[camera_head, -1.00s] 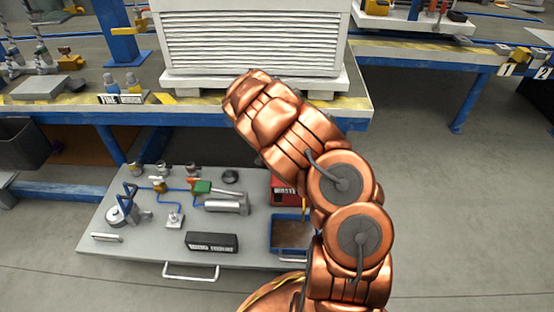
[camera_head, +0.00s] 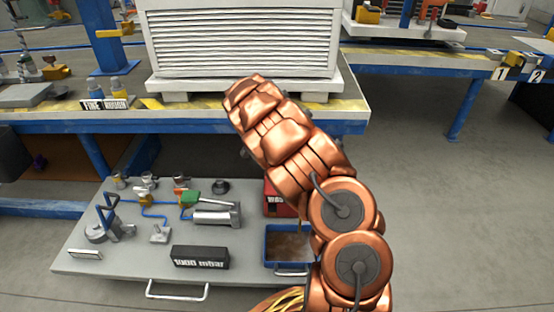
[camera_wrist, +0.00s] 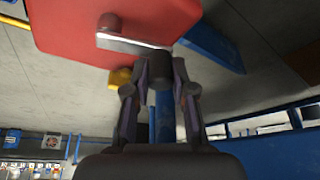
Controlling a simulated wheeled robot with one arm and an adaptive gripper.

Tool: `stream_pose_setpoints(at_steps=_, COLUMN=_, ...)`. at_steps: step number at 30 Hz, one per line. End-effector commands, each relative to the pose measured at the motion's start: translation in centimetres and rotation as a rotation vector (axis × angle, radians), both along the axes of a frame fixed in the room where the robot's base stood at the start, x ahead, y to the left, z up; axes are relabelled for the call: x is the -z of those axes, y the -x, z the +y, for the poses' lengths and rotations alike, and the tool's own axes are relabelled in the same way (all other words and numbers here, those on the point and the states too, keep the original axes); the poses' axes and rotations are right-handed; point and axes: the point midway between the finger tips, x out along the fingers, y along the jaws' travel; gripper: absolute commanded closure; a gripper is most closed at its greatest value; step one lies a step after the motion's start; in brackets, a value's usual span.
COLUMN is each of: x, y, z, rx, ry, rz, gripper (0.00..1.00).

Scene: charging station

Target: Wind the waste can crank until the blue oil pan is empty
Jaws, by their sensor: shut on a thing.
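The red waste can (camera_head: 277,205) stands behind the blue oil pan at the right side of the grey board, partly hidden by my arm. The blue oil pan (camera_head: 268,246) has brown oil across its bottom. In the wrist view the red can (camera_wrist: 90,18) fills the top left, with a pale metal crank arm (camera_wrist: 122,42) across it. My gripper (camera_wrist: 161,72) is shut on the dark crank knob (camera_wrist: 153,62) at the arm's end. In the head view my arm hides the gripper and the crank.
The grey board (camera_head: 120,262) holds a black "1000 mbar" box (camera_head: 200,257), a grey cylinder and several small fittings. A blue-edged workbench (camera_head: 200,124) with a louvred white unit (camera_head: 240,45) stands above and behind. Floor to the right is clear.

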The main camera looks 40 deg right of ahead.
Motion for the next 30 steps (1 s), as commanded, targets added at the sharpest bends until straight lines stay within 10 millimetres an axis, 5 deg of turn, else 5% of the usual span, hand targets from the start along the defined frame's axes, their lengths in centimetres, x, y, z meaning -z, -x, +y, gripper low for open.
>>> stream_pose_setpoints(at_steps=19, x=0.27, y=0.50, z=-0.07, rx=0.056, ry=-0.006, rz=0.012, gripper=1.00)
stream_pose_setpoints(at_steps=20, x=0.28, y=0.51, z=-0.07, rx=0.056, ry=-0.006, rz=0.012, gripper=0.74)
stream_pose_setpoints(at_steps=27, x=0.17, y=0.35, z=-0.16, rx=0.054, ry=-0.004, rz=0.008, gripper=0.49)
stream_pose_setpoints(at_steps=30, x=0.13, y=0.31, z=-0.20, rx=0.054, ry=-0.003, rz=0.005, gripper=0.49)
